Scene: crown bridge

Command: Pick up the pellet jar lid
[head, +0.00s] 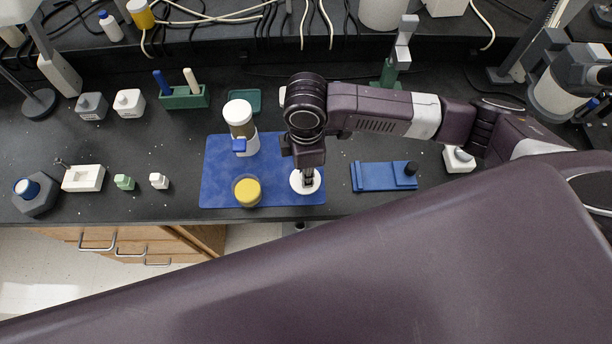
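A white round disc, which looks like the jar lid (297,186), lies at the right edge of the blue mat (218,165). My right gripper (308,182) points straight down over the middle of it, with narrow fingertips at or just above its top. Whether the fingers are closed on a knob there is too small to tell. An open-topped clear jar with yellow contents (247,192) stands on the mat to the left of the disc. My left gripper is not in view.
A blue flat fixture with a black knob (385,177) lies right of the mat. A green stand (390,70) is behind. Bare black bench lies between the fixture and mat.

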